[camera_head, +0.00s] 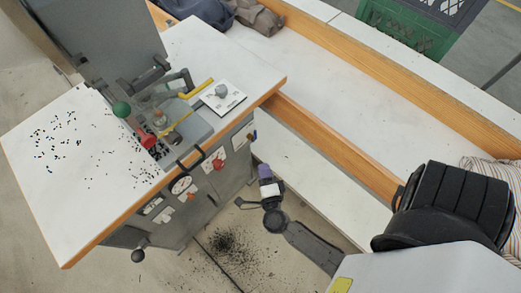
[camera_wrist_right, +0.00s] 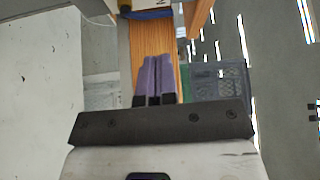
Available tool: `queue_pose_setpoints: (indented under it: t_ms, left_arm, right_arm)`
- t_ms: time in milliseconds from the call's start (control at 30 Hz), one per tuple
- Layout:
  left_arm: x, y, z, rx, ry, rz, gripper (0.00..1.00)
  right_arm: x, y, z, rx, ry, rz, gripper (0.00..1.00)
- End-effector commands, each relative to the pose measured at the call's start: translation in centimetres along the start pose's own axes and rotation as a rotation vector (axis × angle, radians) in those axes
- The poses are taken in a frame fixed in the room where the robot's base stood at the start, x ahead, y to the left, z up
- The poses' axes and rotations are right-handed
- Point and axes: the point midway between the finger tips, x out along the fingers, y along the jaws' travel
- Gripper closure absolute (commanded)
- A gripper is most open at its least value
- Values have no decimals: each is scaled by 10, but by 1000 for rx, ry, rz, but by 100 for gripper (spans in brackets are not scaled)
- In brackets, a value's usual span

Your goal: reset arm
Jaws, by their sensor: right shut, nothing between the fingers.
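The eyelet press stands on a white-topped grey cabinet (camera_head: 50,135). A lever with a green knob (camera_head: 121,109) and a red knob (camera_head: 148,140) show at its front. My right gripper (camera_head: 265,172) has purple fingertips and hangs in the gap between the cabinet and the white bench, apart from both. In the right wrist view its purple fingers (camera_wrist_right: 154,78) are pressed together with nothing between them. My left gripper does not show in either view.
Small black bits lie on the cabinet top and floor. A white card (camera_head: 222,97) lies near the cabinet's right edge. The white bench (camera_head: 300,75) has wooden edges (camera_head: 345,150). A green crate (camera_head: 405,25) and dark cloth (camera_head: 255,17) are at the back.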

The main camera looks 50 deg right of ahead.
Motion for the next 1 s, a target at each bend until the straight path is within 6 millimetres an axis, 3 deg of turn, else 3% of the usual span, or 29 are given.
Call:
queue_pose_setpoints:
  t_ms: [233, 667, 833, 1000]
  left_arm:
    - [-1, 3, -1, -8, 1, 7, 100]
    - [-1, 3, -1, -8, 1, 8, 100]
    - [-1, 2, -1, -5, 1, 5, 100]
    - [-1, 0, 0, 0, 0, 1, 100]
  right_arm:
    - [-20, 1, -3, 0, -10, 1, 100]
    - [-25, 1, -2, -17, -20, 3, 100]
    - [-28, 9, 28, -65, -204, 40, 100]
    - [-49, 14, 81, -210, -572, 55, 100]
